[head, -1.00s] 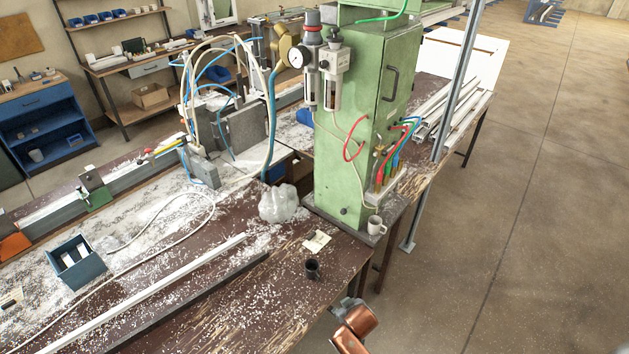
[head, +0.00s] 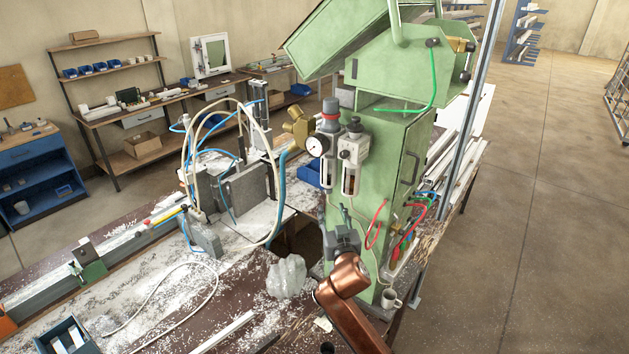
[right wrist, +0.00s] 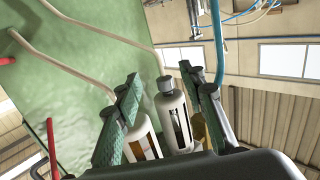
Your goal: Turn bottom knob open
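The air unit on the green cabinet has a pressure gauge (head: 317,146) and two hanging bowls, the right one (head: 350,181) showing clearly. In the right wrist view, seen from below, one bowl (right wrist: 172,118) ends in a grey bottom knob (right wrist: 165,84). The other bowl (right wrist: 142,140) is partly hidden by a finger, and its lower end is hard to see. My right gripper (head: 345,217) points up just below the bowls. Its fingers (right wrist: 161,78) are apart, with the grey knob in view between them; I cannot tell whether they touch it. My left gripper is out of view.
The green cabinet (head: 400,150) stands close beside my right gripper, with a red hose (head: 375,225) on its side. A crumpled clear bag (head: 286,276) lies on the bench. Hoses run near the fingers in the wrist view.

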